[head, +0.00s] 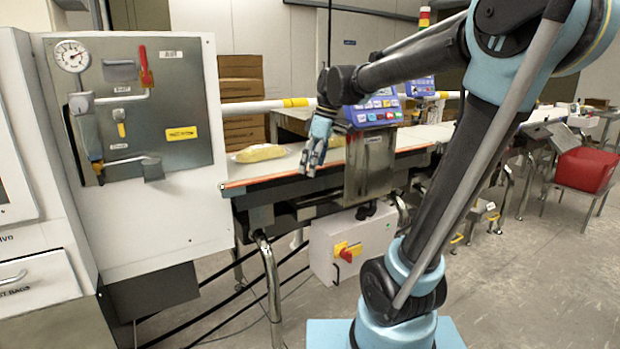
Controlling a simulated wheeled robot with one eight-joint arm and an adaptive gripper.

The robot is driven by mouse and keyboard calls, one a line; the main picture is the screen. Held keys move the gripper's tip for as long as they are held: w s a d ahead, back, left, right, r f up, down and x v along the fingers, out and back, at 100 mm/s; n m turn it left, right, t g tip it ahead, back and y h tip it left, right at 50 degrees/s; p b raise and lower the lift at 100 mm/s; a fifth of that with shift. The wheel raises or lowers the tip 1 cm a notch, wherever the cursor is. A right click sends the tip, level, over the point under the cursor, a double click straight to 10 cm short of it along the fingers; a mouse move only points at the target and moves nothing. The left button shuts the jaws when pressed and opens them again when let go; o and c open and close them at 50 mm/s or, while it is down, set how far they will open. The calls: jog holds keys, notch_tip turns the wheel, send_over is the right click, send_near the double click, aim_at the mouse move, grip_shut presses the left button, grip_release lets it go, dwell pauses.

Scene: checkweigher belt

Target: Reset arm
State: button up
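My arm rises from its base at the lower right, bends at the top right and reaches left. My gripper (313,160) hangs at the arm's end, pointing down, in front of the conveyor belt (285,172). Its fingers are small in the view, and I cannot tell whether they are apart. No object shows clearly in it. A yellow bag (260,153) lies on the belt to the left of the gripper. Another yellow item (336,141) is partly hidden behind the gripper.
A white cabinet with a gauge panel (135,105) stands at the left. A control screen (373,112) is just right of the gripper, above a metal box (370,165). A red bin (585,169) sits at the far right. Stacked boxes (241,90) stand behind the belt.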

jog(key=s+d+f+m+t+h, duration=0.2)
jog(key=s+d+f+m, duration=1.3)
jog(key=s+d+f, duration=0.2)
notch_tip(320, 180, down, 2)
jog(key=shift+s+d+f+h, duration=0.25)
jog(key=shift+s+d+h, duration=0.15)
jog(key=shift+d, duration=0.35)
jog(key=shift+w+f, duration=0.2)
jog(key=shift+w, duration=0.3)
